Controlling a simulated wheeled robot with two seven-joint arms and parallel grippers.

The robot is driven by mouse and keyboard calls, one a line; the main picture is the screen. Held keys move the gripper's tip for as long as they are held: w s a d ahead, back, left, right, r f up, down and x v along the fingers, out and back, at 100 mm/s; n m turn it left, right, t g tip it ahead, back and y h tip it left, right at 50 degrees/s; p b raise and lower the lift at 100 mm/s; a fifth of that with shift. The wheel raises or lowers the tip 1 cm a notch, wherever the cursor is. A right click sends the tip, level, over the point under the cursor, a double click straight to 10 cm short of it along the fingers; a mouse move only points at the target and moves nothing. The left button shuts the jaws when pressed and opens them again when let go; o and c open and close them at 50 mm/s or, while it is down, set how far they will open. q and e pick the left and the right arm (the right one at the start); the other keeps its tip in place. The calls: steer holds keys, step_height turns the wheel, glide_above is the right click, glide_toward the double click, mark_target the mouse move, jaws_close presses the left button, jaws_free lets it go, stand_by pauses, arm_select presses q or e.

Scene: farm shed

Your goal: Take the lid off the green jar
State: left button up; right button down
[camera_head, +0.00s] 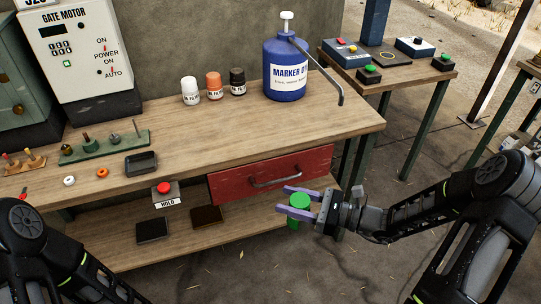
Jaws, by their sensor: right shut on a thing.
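A green jar (293,223) shows below the right end of the workbench, in front of the red drawer. Its bright green round top, the lid (299,201), sits between the purple fingers of my right gripper (298,201). The right gripper is shut on this lid, reaching in from the right. The near finger covers part of the side, so I cannot tell whether lid and jar touch. The jar's foot and what it rests on are unclear. My left arm shows at the lower left; its gripper is outside the picture.
The workbench (200,125) holds a blue marker-dye jug (285,75), several small bottles, a green peg rack (105,146) and a dark tray (141,163). A red drawer (270,175) with a handle and a red HOLD button (166,188) are at the front edge. Two dark pads lie on the lower shelf.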

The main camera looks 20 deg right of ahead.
steer(key=w+a+f+n+g+y, duration=0.1)
steer(key=a+n+g, duration=0.3)
steer(key=a+g, duration=0.2)
steer(key=w+a+f+n+g+y, duration=0.1)
steer(key=a+n+g, duration=0.3)
steer(key=a, duration=0.5)
steer(key=shift+g+y, duration=0.6)
steer(key=shift+g, duration=0.4)
arm_select(q)
steer(key=shift+o, duration=0.4)
arm_select(e)
steer(key=shift+a, duration=0.1)
